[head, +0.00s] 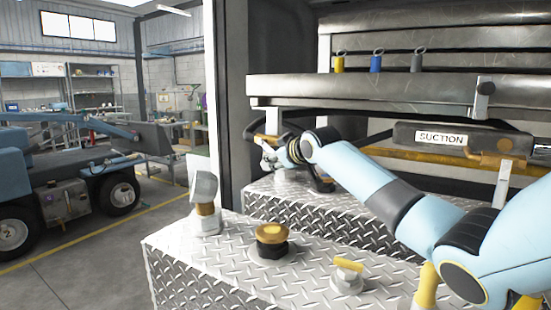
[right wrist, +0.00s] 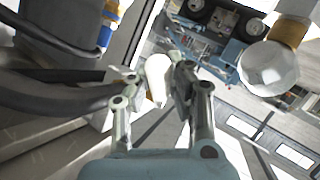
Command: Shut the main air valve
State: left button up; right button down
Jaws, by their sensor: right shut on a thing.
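My right gripper (head: 268,152) reaches in from the right, over the rear tread-plate box. In the right wrist view my right gripper (right wrist: 152,82) is shut on a small pale handle (right wrist: 158,76), which shows between its fingers. In the head view a yellow-orange piece (head: 267,139) shows just above the fingers; I cannot tell whether it is part of the held handle. The handle's base is hidden by my gripper. No label naming the main air valve is readable. My left gripper is not in view.
The front tread-plate box (head: 190,265) carries a pale capped fitting (head: 204,186) on a brass collar, a black-and-brass cap (head: 272,242) and a yellow-handled valve (head: 347,272). A SUCTION bar (head: 400,137) and a steel shelf (head: 370,90) lie behind my arm.

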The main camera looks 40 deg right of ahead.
jog(key=shift+w+a+f+t+b, duration=0.1)
jog(key=shift+w+f+t+b, duration=0.1)
jog(key=shift+f+t+b, duration=0.5)
jog(key=m+t, duration=0.1)
jog(key=w+m+t, duration=0.1)
jog(key=t, duration=0.1)
jog(key=w+a+m+t, duration=0.1)
jog(key=shift+w+f+t, duration=0.15)
jog(key=shift+w+t, duration=0.1)
jog(key=shift+t, duration=0.15)
jog(key=shift+f, duration=0.1)
jog(key=c, duration=1.2)
grip_release()
jog(key=shift+s+d+f, duration=0.1)
